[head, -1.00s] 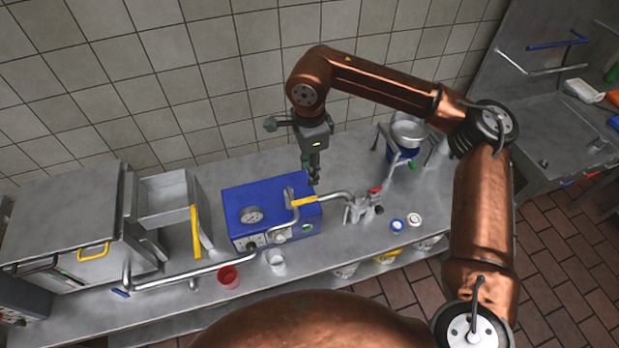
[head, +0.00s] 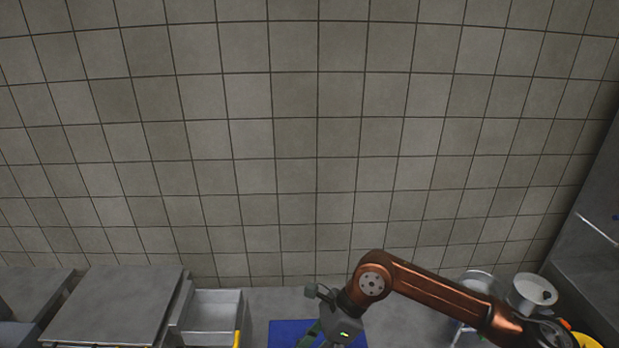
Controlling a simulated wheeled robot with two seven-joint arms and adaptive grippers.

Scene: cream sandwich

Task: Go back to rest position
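My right arm comes in from the lower right in the head view. The fingertips are cut off by the frame or too unclear to judge, so I cannot tell whether this gripper is open or shut. My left arm and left gripper are not in view.
The tiled wall (head: 300,140) fills most of the view. A steel box (head: 115,305) and an open steel tray (head: 212,318) stand at the lower left. A pot (head: 532,292) stands at the lower right. The bench front is out of frame.

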